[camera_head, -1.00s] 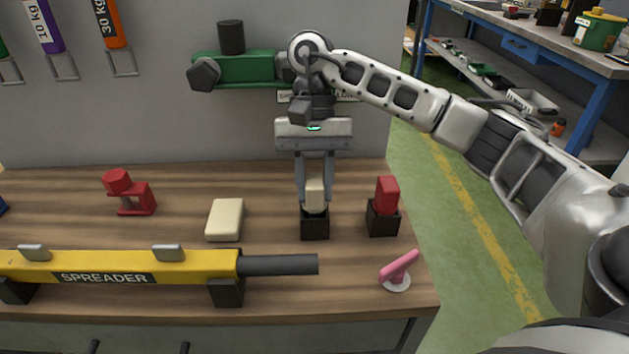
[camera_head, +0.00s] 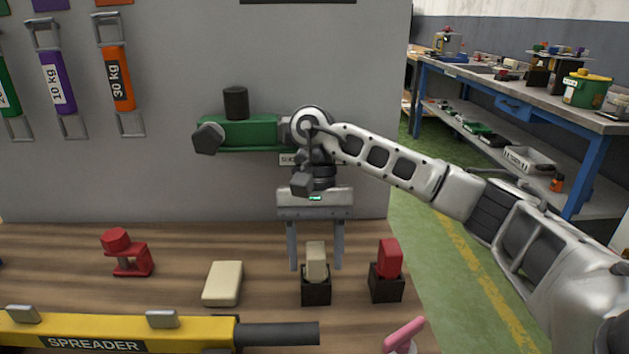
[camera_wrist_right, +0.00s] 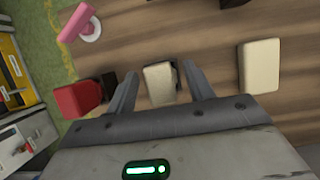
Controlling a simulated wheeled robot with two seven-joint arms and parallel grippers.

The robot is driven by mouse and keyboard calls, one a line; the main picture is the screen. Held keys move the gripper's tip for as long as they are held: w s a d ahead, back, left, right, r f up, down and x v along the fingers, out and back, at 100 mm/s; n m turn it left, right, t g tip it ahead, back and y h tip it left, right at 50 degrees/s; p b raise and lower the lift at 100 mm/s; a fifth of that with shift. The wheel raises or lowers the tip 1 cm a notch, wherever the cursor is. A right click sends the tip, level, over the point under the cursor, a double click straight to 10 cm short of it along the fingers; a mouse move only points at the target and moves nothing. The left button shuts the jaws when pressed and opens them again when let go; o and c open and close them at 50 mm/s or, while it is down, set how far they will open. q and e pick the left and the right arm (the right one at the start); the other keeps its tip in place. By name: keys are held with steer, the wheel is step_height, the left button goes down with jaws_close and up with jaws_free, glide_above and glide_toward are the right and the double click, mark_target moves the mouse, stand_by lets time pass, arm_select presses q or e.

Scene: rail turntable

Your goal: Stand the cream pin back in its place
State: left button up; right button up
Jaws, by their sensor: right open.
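The cream pin (camera_head: 316,262) stands about upright in a black block holder (camera_head: 316,293) on the wooden bench. My right gripper (camera_head: 317,268) is open above the holder, with one finger on each side of the pin and a gap on both sides. In the right wrist view the cream pin (camera_wrist_right: 159,82) shows between the spread fingers (camera_wrist_right: 160,80). The pin's lower end is hidden inside the holder. My left gripper is not in view.
A red pin stands in a second black holder (camera_head: 386,289) at the right. A cream block (camera_head: 223,284) lies to the left, beyond it a red part (camera_head: 127,253). The yellow spreader (camera_head: 120,331) and a pink lever (camera_head: 403,334) are in front. A grey panel stands behind.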

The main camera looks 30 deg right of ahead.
steer(key=shift+w+d+r, duration=0.1)
steer(key=shift+w+r, duration=0.05)
steer(key=shift+r, duration=0.35)
arm_select(q)
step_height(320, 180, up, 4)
steer(key=p, duration=0.6)
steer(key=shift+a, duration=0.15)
arm_select(e)
steer(key=v, duration=1.5)
